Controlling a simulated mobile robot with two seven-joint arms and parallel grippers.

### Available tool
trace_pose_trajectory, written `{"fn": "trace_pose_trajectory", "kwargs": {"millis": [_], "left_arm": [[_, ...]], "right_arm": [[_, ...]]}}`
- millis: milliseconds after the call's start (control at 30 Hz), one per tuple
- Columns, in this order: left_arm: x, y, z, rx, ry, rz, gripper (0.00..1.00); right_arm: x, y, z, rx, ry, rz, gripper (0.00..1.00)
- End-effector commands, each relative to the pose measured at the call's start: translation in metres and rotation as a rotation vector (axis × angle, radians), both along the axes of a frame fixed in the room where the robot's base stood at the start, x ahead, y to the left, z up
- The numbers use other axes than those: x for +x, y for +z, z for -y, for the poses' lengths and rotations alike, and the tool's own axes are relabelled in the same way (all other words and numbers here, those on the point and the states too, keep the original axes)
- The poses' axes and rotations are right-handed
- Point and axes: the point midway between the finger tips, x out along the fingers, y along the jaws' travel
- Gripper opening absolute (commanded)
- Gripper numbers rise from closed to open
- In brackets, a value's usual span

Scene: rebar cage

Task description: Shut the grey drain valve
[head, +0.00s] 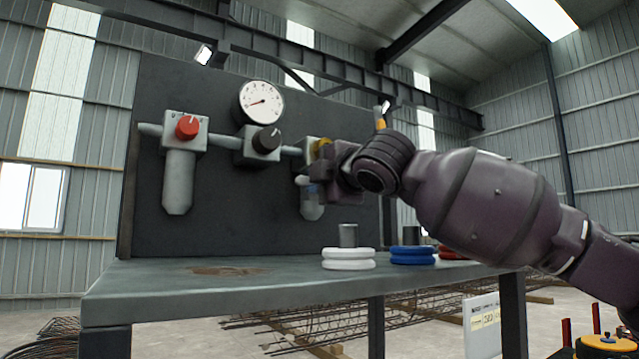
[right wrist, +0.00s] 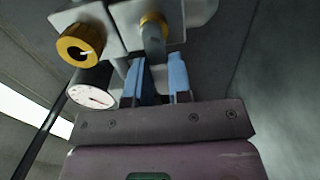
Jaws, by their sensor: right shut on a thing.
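The grey drain valve (right wrist: 155,42) shows in the right wrist view as a grey lever below a brass fitting (right wrist: 152,21). My right gripper (right wrist: 157,64) has its blue fingers on either side of the lever's end and is shut on it. In the head view my right gripper (head: 316,188) is at the right-hand unit on the dark panel, in front of its bowl (head: 312,212). There my gripper and wrist hide the valve and part of the bowl. My left gripper is in neither view.
White rings (head: 348,259) and blue rings (head: 411,256) lie on the bench (head: 190,289). The bench's left part is clear.

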Motion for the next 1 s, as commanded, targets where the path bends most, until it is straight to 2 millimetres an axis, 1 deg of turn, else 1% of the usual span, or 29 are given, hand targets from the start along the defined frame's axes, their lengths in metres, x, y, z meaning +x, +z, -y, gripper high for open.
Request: {"fn": "trace_pose_trajectory", "kwargs": {"millis": [467,500,633,900,1000], "left_arm": [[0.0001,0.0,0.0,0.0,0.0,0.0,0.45],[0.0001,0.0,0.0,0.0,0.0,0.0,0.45],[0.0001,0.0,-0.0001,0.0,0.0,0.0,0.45],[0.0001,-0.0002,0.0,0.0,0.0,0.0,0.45],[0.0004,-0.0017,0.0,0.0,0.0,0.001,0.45]], "right_arm": [[0.0001,0.0007,0.0004,0.011,0.0,-0.007,0.0],[0.0001,0.0007,0.0003,0.011,0.0,-0.007,0.25],[0.0001,0.0007,0.0003,0.01,0.0,-0.007,0.45],[-0.0003,0.0005,0.0004,0.009,0.0,-0.006,0.45],[-0.0037,0.0004,0.0031,0.01,0.0,-0.005,0.45]]}}
